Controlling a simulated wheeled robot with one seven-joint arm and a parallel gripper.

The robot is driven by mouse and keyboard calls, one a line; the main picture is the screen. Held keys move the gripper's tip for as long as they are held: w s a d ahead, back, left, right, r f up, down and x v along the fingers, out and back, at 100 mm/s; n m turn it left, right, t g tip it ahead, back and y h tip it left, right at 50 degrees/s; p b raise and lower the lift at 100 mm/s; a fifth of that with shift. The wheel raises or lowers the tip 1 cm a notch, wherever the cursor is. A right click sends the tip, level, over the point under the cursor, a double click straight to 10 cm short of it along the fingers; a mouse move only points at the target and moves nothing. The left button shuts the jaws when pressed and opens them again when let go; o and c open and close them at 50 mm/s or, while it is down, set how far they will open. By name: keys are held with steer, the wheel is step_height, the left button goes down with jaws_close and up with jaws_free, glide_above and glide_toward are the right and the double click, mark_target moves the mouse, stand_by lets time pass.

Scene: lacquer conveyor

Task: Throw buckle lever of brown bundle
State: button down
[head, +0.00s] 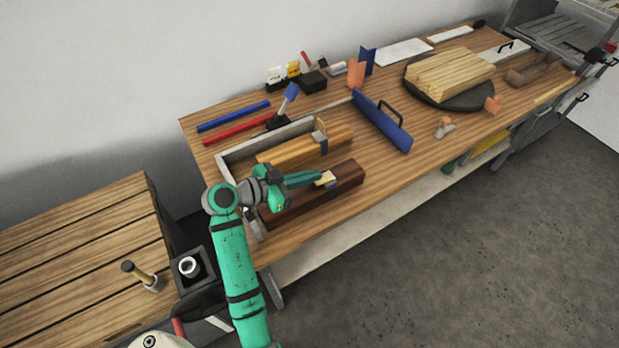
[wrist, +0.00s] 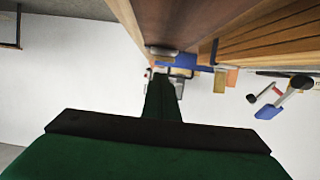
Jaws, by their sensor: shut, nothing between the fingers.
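The brown bundle (head: 347,178) is a dark reddish-brown stack lying near the front edge of the workbench. A dark strap crosses it, with a pale tan buckle piece (head: 327,179) on its top. My gripper (head: 318,178) is shut and empty, its teal fingers pointing right at the buckle; I cannot tell whether they touch it. In the wrist view, my gripper (wrist: 162,85) shows as closed dark-green fingers beside the brown bundle (wrist: 172,20). A grey metal piece (wrist: 162,50) shows near the fingertips. The lever's exact position is unclear.
A lighter wooden bundle (head: 290,152) lies behind the brown one, inside a grey L-shaped fence (head: 266,138). A blue plate with a handle (head: 384,122) stands to the right. A blue-handled toggle (head: 290,92) stands behind. Bare bench top lies right of the brown bundle.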

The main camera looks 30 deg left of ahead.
steer(key=shift+r, duration=0.4)
steer(key=s+a+r, duration=0.4)
steer(key=s+r, duration=0.2)
steer(key=s, duration=0.2)
steer(key=shift+r, duration=0.25)
